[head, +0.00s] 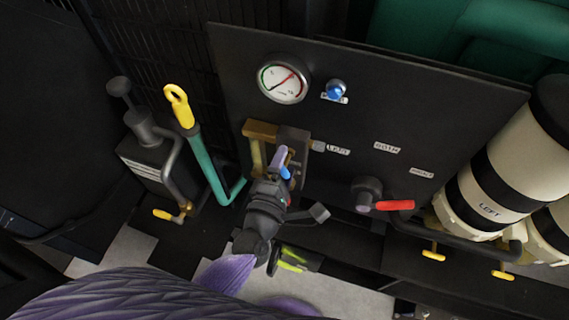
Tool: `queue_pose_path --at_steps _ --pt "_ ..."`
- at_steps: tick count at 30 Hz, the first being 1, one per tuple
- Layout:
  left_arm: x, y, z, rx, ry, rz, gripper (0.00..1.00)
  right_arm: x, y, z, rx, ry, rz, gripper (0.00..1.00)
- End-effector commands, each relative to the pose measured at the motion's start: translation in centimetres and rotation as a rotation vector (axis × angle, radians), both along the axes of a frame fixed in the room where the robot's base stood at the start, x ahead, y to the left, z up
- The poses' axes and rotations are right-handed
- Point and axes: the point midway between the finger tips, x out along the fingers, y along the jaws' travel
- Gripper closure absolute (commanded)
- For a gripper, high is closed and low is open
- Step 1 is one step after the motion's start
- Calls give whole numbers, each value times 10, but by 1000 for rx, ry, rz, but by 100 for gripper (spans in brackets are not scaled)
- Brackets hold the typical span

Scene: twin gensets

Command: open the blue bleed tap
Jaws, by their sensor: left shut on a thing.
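My left gripper (281,160) reaches up from the bottom of the head view to the brass and grey valve block on the dark panel. Its jaws are shut on a small blue part, which I take to be the blue bleed tap (286,173). Only a sliver of blue shows beside the fingers. The rest of the tap is hidden behind my gripper, so its angle cannot be told. The brass fitting (261,130) of the block shows above and left of the fingers. My right gripper is not in view.
A pressure gauge (283,79) and a blue knob (336,90) sit higher on the panel (430,110). A red-handled lever (394,205) is to the right. A teal lever with a yellow grip (179,105) stands left. Cream filter canisters (490,190) stand far right.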

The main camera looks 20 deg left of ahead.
Motion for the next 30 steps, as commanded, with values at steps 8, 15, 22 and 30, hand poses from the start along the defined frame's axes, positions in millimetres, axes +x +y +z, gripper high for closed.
queue_pose_path --at_steps 8,15,22,30 --pt "0 0 0 1 -1 0 0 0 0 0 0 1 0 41" --pt "-9 1 0 2 1 1 0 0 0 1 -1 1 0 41" --pt "-56 2 0 3 3 -2 0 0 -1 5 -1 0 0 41" --pt "-97 3 0 1 0 0 0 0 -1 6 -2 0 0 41"
